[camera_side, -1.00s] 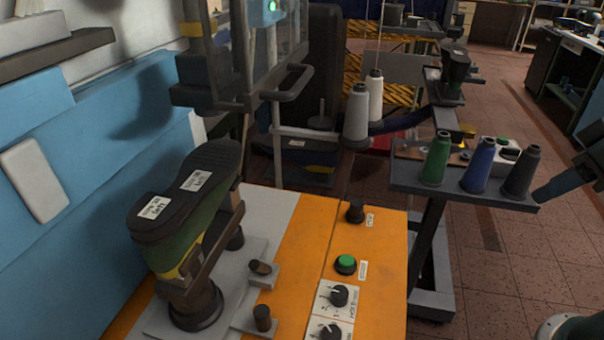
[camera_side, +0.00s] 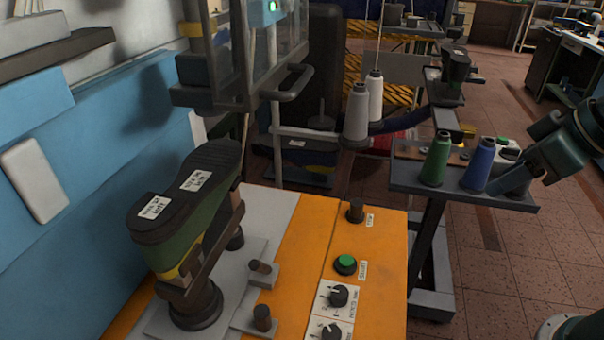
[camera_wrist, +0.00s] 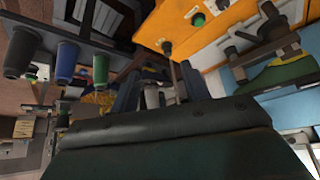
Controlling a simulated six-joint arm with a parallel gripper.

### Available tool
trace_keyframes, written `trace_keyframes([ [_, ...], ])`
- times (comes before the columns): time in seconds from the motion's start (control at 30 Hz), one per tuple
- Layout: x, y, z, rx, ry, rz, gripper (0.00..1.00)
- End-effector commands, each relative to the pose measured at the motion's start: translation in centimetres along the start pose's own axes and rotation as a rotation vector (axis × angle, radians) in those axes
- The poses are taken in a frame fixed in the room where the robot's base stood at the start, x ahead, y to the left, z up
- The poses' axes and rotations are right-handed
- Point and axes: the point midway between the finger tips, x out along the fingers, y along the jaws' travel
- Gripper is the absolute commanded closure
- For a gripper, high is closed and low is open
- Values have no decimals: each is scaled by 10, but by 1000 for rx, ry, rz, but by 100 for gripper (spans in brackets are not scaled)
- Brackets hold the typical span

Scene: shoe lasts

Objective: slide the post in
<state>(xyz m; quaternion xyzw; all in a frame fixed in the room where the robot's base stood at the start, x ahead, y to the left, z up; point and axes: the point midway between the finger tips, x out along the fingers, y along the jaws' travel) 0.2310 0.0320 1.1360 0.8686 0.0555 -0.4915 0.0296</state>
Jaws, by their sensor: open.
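A dark-soled shoe on a last (camera_side: 190,205), green and yellow below, sits sole up on a brown jack with a round dark base (camera_side: 196,305). It also shows at the right of the wrist view (camera_wrist: 265,78). Short dark pegs stand near it, one on a grey block (camera_side: 262,268) and one further forward (camera_side: 262,318). I cannot tell which part is the post. My gripper (camera_side: 500,188) is at the right of the side view, in front of the spool shelf and far from the shoe. In the wrist view its fingers (camera_wrist: 158,88) are apart, with nothing held.
A shelf (camera_side: 415,183) holds a green spool (camera_side: 436,160) and a blue spool (camera_side: 479,165). Open space lies between shelf and panel.

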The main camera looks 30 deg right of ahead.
Motion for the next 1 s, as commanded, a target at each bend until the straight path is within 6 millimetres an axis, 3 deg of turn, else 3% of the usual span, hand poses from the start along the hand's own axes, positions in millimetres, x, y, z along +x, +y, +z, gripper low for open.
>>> trace_keyframes([
  [0.2,38,-39,-30,-106,37,-67,54],
  [0.5,88,-107,-53,-242,100,-165,54],
  [0.77,128,-177,-50,-361,153,-256,54],
  [1.0,157,-242,-30,-463,199,-345,54],
])
